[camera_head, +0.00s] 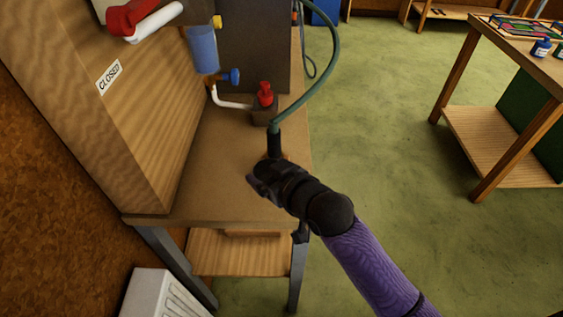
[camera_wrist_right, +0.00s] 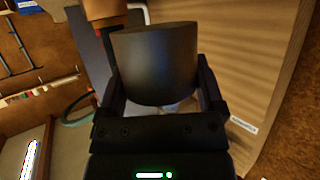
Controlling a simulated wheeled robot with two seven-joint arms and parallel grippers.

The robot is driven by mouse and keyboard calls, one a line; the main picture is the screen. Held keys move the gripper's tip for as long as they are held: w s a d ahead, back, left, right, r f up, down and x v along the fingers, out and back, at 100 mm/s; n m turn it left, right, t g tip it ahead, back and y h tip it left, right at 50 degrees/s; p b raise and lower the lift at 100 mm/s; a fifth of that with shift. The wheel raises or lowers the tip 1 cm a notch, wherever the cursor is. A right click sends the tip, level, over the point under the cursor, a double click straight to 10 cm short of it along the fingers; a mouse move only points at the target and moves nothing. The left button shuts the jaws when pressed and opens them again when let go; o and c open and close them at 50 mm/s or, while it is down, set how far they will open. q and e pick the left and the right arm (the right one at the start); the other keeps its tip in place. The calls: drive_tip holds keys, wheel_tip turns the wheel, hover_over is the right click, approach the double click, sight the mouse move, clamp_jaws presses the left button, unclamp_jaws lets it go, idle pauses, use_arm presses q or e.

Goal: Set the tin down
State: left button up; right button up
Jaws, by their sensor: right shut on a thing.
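My right gripper (camera_head: 266,172) is low over the near part of the brown workbench top (camera_head: 222,165). In the right wrist view a dark cylinder, seemingly the tin (camera_wrist_right: 158,65), sits between its two fingers, which are shut on it. In the head view the gripper mostly hides the held thing, and I cannot tell whether it touches the bench. A black handle (camera_head: 274,143) with a green hose (camera_head: 325,70) stands upright just beyond the gripper. My left gripper is out of view.
A wooden cabinet with a CLOSED sign (camera_head: 109,77) borders the bench on the left. A red-knobbed fitting (camera_head: 265,95) and a blue cylinder (camera_head: 203,48) stand farther back. The bench top left of the gripper is clear. Another table (camera_head: 545,62) stands right.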

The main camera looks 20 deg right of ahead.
wheel_tip(320, 180, down, 7)
drive_tip(key=shift+a+r+b, duration=0.1)
drive_tip(key=shift+a+b, duration=0.05)
drive_tip(key=shift+b, duration=1.05)
drive_tip(key=shift+w+f, duration=0.1)
drive_tip(key=shift+f, duration=0.15)
drive_tip(key=shift+r, duration=0.2)
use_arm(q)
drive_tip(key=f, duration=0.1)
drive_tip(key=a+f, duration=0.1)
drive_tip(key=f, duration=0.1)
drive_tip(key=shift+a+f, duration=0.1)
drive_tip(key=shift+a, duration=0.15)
use_arm(e)
drive_tip(key=shift+f, duration=0.1)
drive_tip(key=o, duration=1)
